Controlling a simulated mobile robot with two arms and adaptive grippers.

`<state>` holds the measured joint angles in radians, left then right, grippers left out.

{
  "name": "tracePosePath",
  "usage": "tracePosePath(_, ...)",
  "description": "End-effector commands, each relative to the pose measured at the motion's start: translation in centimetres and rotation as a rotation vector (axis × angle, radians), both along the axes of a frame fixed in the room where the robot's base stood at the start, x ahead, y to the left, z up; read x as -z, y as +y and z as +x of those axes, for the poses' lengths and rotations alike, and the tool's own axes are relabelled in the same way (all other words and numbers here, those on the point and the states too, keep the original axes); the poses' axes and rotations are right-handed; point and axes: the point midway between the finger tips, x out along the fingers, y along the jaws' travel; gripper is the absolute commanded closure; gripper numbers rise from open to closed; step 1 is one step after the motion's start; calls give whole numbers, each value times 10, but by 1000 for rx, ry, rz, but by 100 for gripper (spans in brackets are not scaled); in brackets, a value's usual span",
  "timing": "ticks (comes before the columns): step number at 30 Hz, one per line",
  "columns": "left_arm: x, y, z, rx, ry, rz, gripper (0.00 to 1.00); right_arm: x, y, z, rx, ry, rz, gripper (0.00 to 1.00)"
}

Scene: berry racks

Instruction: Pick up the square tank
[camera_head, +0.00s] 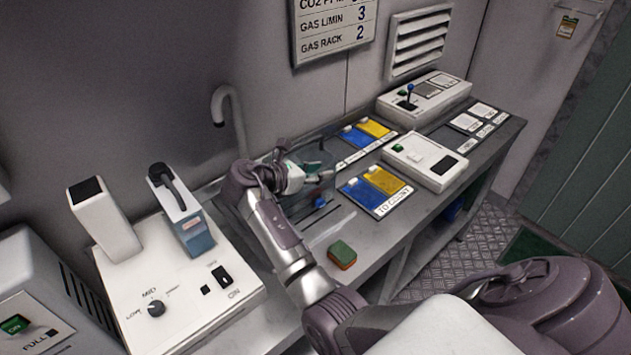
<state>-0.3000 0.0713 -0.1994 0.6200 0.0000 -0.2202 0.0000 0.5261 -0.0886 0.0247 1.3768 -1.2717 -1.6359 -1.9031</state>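A clear, box-shaped tank (326,184) stands at the back of the counter, by the sink. It looks like the square tank, but its see-through walls are hard to make out. My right gripper (308,168) is at the tank, over its left part. The wrist and gripper hide much of the tank's left side. The fingers are small and overlap the clear wall, so I cannot tell whether they are open or shut on it. My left gripper is not in view.
A curved tap (231,110) rises behind my wrist. A green and orange sponge (342,254) lies on the front counter. Blue and yellow pads (385,181) and a white switch box (425,160) are at right. A white device (165,300) stands at left.

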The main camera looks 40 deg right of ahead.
Motion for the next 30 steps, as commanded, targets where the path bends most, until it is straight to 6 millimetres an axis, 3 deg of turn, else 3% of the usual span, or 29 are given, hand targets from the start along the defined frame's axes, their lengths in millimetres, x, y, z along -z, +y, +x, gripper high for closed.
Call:
tracePosePath(4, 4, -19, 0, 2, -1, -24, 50, 2, 3, 0, -1, 1, 1, 68)
tracePosePath(8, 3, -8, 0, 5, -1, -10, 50, 1, 3, 0, -1, 2, 1, 68)
tracePosePath(15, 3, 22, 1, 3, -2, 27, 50, 1, 3, 0, -1, 1, 0, 100)
tracePosePath(30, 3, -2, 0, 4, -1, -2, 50, 0, 2, 0, -1, 0, 0, 100)
